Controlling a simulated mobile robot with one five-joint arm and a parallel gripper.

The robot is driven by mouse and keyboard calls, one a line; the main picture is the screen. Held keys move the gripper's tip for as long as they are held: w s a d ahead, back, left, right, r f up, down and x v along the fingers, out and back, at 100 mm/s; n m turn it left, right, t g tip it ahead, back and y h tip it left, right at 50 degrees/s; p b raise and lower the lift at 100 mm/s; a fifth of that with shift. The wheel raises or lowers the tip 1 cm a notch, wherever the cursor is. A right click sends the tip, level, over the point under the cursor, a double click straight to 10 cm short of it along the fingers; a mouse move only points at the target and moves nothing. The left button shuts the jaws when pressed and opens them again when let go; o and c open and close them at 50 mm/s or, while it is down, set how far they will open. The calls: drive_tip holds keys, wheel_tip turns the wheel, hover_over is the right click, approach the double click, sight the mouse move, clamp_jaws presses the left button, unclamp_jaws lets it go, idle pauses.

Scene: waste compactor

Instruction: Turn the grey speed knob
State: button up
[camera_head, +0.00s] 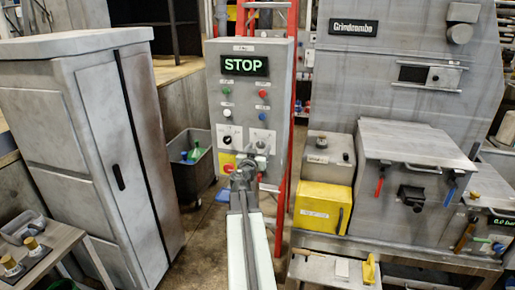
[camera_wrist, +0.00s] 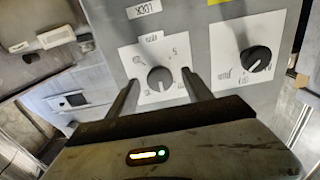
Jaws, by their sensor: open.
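The grey speed knob (camera_wrist: 160,78) is round, with a white dial plate (camera_wrist: 176,97) behind it, on the grey control panel (camera_head: 281,103). In the wrist view it sits between the two open fingers of my gripper (camera_wrist: 160,76), with a gap visible on each side. The fingertips reach close to the panel face; I cannot tell whether they touch it. In the head view my gripper (camera_head: 252,160) is in front of the panel's lower right, partly hiding the knob area. The panel's display (camera_head: 245,66) reads STOP.
A black knob (camera_head: 227,140) is left of the grey one in the head view; it also shows at right in the wrist view (camera_wrist: 257,59). Green (camera_head: 227,91) and red (camera_head: 262,93) buttons are above. A cabinet (camera_head: 95,130) stands left, a yellow box (camera_head: 320,207) right.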

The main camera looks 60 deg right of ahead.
drive_tip(key=shift+d, duration=0.4)
clamp_jaws()
